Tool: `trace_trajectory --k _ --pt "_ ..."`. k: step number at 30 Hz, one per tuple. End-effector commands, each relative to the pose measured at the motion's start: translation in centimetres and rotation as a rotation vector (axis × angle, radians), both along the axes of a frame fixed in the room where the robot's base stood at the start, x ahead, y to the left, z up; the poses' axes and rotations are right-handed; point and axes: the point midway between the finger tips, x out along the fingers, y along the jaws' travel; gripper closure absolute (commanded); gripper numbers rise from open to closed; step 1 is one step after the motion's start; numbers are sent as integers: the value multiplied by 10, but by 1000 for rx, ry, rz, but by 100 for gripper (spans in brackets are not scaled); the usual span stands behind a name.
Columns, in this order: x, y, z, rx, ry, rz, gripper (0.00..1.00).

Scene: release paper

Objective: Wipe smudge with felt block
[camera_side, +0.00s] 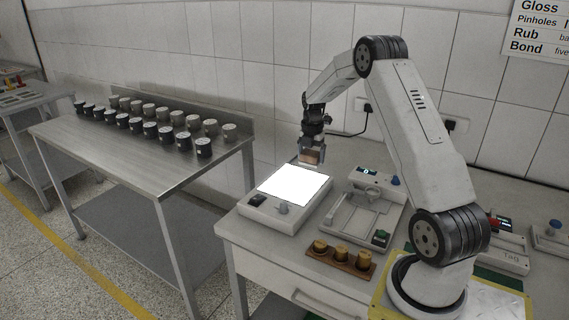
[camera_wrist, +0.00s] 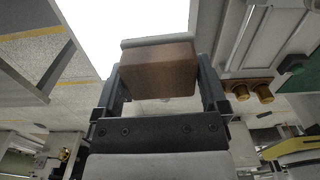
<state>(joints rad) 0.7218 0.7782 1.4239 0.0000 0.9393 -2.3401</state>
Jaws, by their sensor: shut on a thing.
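My gripper (camera_wrist: 162,92) is shut on the felt block (camera_wrist: 158,70), a brown block with a pale layer along its far edge in the wrist view. In the side view the block (camera_side: 312,156) hangs between the fingers near the back right edge of a bright white lit panel (camera_side: 295,185). I cannot tell whether the block touches the panel. The panel also fills the top of the wrist view (camera_wrist: 130,18). I see no smudge on it; the glare is strong.
Right of the panel stands a grey device with a frame (camera_side: 362,210). In front is a wooden rack (camera_side: 340,262) with 3 brass weights. A steel table (camera_side: 150,160) at the left holds several dark and grey cans. The lit panel's top is clear.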

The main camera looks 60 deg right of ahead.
Motion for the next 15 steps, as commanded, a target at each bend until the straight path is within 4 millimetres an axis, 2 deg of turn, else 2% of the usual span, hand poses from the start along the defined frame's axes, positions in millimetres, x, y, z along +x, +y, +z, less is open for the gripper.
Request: trace_trajectory --k 9,15 --pt "-7 -2 -1 0 0 0 62" --pt "-6 -2 -14 1 1 0 62"
